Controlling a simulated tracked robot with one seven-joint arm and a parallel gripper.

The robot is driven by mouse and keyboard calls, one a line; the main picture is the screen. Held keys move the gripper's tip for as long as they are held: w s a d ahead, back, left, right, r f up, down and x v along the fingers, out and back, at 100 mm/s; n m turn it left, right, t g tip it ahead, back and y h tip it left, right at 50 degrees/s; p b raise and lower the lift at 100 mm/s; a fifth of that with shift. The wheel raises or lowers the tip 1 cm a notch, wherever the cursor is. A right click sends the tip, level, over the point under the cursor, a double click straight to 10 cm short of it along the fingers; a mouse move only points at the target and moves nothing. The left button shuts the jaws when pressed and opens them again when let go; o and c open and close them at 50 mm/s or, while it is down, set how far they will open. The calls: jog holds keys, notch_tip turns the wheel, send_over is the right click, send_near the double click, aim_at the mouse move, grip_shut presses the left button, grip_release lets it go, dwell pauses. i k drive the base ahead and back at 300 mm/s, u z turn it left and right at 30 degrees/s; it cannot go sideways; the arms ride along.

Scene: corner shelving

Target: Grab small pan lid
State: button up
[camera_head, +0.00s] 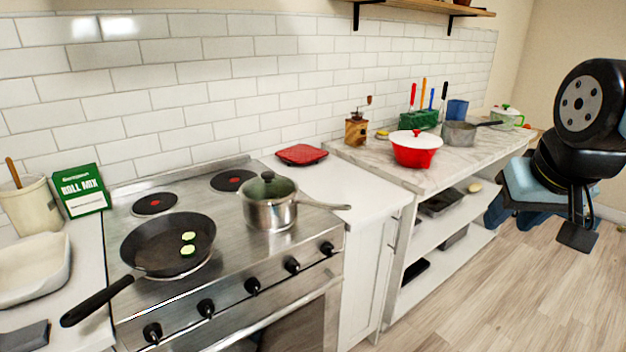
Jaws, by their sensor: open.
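A small glass pan lid (283,186) with a dark round knob sits on a steel saucepan (268,214) at the right front of the stove. The saucepan's long handle points right. My gripper (574,228) is at the right edge of the view, open and empty, in the air over the wooden floor. It is far to the right of the lid, beyond the marble-topped counter. Part of the gripper is hidden behind my dark wrist.
A frying pan (167,246) with green slices is left of the saucepan. The white counter (318,181) beside the stove is mostly clear.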

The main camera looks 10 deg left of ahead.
aim_at(269, 189)
jog(key=u, duration=0.65)
jog(key=i, duration=0.1)
jog(key=z, duration=1.75)
jog(key=k, duration=1.35)
jog(key=u, duration=1.85)
jog(key=i, duration=1.05)
jog(key=u, duration=0.05)
